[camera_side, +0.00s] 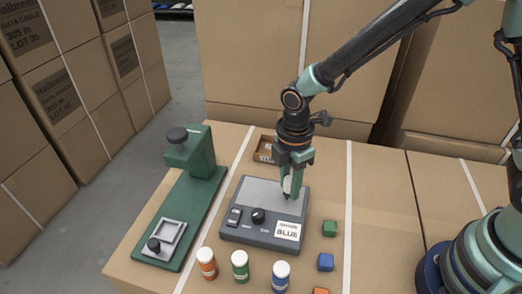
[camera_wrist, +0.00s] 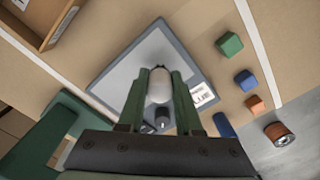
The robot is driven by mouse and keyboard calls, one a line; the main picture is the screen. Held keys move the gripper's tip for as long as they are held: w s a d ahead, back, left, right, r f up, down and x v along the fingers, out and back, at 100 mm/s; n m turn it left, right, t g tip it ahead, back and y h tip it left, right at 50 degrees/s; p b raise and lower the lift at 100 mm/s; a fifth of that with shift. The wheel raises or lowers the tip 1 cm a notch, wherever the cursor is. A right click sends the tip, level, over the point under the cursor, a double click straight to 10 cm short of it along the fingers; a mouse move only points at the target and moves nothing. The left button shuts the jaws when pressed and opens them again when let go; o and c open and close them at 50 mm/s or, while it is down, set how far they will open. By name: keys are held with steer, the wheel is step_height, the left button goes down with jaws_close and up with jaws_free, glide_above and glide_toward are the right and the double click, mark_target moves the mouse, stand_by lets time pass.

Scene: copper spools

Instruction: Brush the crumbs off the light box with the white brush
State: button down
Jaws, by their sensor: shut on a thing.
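The light box (camera_side: 234,231) is a dark grey case with a pale flat panel, a black knob and a label reading BLUE. It lies on the cardboard surface and shows in the wrist view (camera_wrist: 127,66) too. My gripper (camera_side: 290,188) is over the right part of the panel, pointing down. It is shut on the white brush (camera_wrist: 160,86), whose rounded white end shows between the fingers in the wrist view. The fingers hide most of the brush in the side view, and I cannot tell whether it touches the panel. I cannot make out any crumbs.
A green stand (camera_side: 198,165) is left of the box. Orange (camera_side: 206,265), green (camera_side: 240,267) and blue (camera_side: 281,278) jars stand in front. Green (camera_side: 329,228), blue (camera_side: 325,262) and orange (camera_side: 320,291) blocks lie right. An open cardboard tray (camera_side: 265,148) sits behind.

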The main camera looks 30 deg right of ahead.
steer(key=shift+w+r, duration=0.15)
steer(key=shift+r, duration=2.15)
steer(key=shift+a+r, duration=0.1)
steer(key=shift+r, duration=1.4)
